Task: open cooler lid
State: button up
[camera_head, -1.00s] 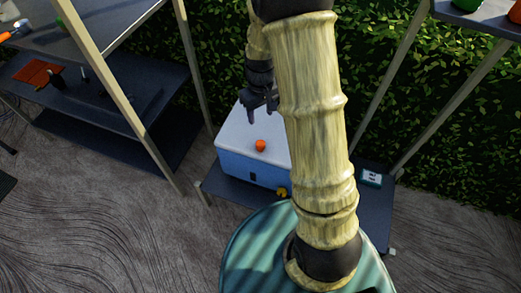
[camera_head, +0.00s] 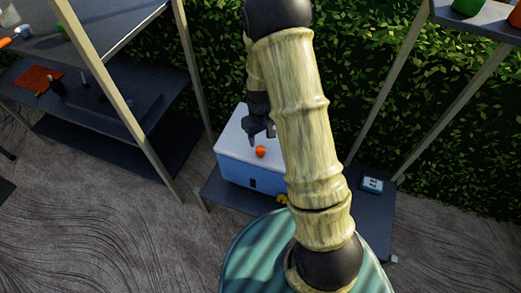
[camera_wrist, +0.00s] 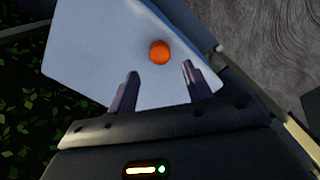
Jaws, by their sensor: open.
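The cooler (camera_head: 250,172) is a blue box with a white lid (camera_head: 230,140), standing on a low dark shelf. The lid looks shut, and it fills the upper middle of the wrist view (camera_wrist: 95,60). A small orange ball-like thing (camera_head: 261,151) rests on the lid; it also shows in the wrist view (camera_wrist: 160,52). My gripper (camera_head: 262,138) is over the lid, close to the orange thing. In the wrist view my gripper (camera_wrist: 160,82) has its two fingers apart, with nothing between them. My arm hides the right part of the cooler.
A small yellow thing (camera_head: 282,199) sits at the cooler's front right. A teal-and-white box (camera_head: 372,185) lies on the right of the low shelf (camera_head: 378,215). Shelving racks stand at left (camera_head: 150,110) and right, with a leafy hedge behind.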

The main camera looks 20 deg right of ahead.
aim_at(260, 149)
notch_tip(260, 149, down, 8)
jog(key=shift+f+b, duration=0.15)
jog(key=shift+b, duration=0.2)
grip_shut()
